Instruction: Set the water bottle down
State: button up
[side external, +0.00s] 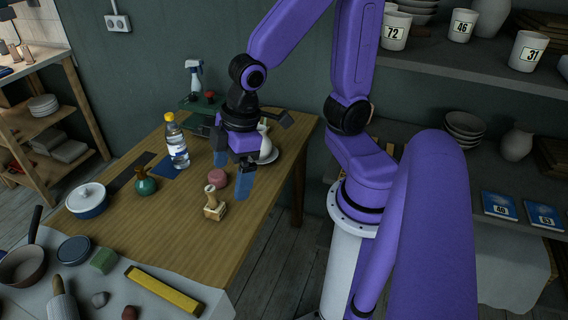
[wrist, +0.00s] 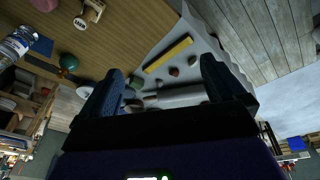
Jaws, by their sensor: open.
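The water bottle (side external: 176,142) is clear with a yellow cap and a blue-and-white label. It stands upright on the wooden table, beside or on the edge of a dark blue mat (side external: 164,168). In the wrist view the bottle (wrist: 16,44) shows at the upper left, near a blue patch. My gripper (side external: 232,178) is open, with its blue fingers apart and nothing between them. It is above the table to the right of the bottle, clear of it. In the wrist view my gripper's fingers (wrist: 160,88) spread wide over the table's cloth-covered end.
A spray bottle (side external: 195,78) is at the back. A yellow bar (side external: 162,291) lies on the front cloth. Bare wood shows mid-table.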

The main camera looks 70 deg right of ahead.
jog(key=s+d+r+n+g+h, duration=0.1)
jog(key=s+d+n+g, duration=0.1)
jog(key=s, duration=0.7)
jog(key=shift+s+d+r, duration=0.35)
jog(key=shift+d, duration=0.25)
